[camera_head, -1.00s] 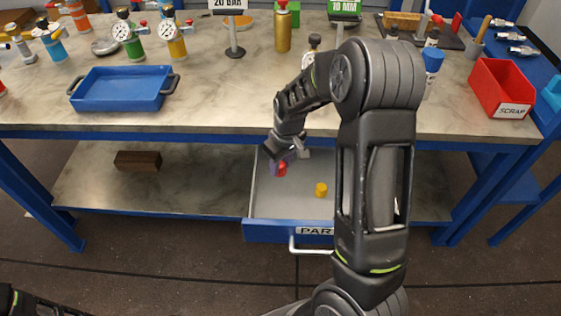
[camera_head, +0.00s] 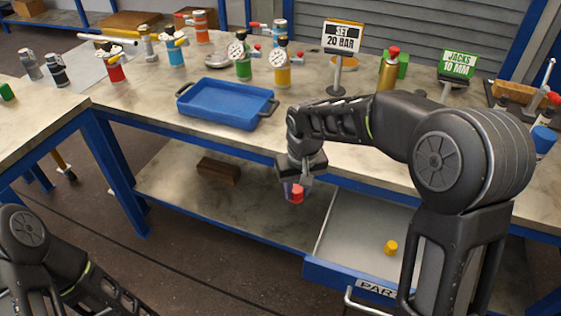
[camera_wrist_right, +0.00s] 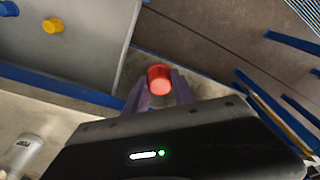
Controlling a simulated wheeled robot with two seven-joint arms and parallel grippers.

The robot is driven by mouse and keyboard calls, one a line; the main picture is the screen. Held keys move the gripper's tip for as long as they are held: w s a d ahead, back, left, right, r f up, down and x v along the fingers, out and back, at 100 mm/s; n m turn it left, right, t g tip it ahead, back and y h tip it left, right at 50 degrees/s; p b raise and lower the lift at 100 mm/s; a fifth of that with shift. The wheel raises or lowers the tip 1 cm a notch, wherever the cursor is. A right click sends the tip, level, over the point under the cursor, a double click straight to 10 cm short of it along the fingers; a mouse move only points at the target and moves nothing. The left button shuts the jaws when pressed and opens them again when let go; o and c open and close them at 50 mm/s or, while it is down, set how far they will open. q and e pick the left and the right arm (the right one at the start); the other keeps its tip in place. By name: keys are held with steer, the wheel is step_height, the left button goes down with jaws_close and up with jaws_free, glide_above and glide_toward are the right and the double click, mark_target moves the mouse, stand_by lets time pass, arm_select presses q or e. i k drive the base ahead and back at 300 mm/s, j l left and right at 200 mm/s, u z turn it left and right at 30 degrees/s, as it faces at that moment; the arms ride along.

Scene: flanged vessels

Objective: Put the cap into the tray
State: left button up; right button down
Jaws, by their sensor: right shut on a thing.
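A small red cap (camera_head: 297,194) is held between the fingertips of my right gripper (camera_head: 294,183), above the lower shelf and just left of the open drawer. In the right wrist view the red cap (camera_wrist_right: 159,79) sits between the two purplish fingers of the gripper (camera_wrist_right: 158,90), which is shut on it. The blue tray (camera_head: 218,104) with dark handles lies on the bench top, up and left of the gripper, and looks empty. My left arm shows at the lower left, but its gripper is out of view.
The open drawer (camera_head: 352,240) holds a yellow cap (camera_head: 390,247). A brown block (camera_head: 219,170) lies on the lower shelf. Several gauged vessels, including a green one (camera_head: 243,68), stand behind the tray. A sign (camera_head: 342,38) stands right of them. The bench's front edge lies between gripper and tray.

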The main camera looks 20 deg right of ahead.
mark_target(226, 105)
steer(key=i+j, duration=1.05)
steer(key=j, duration=0.2)
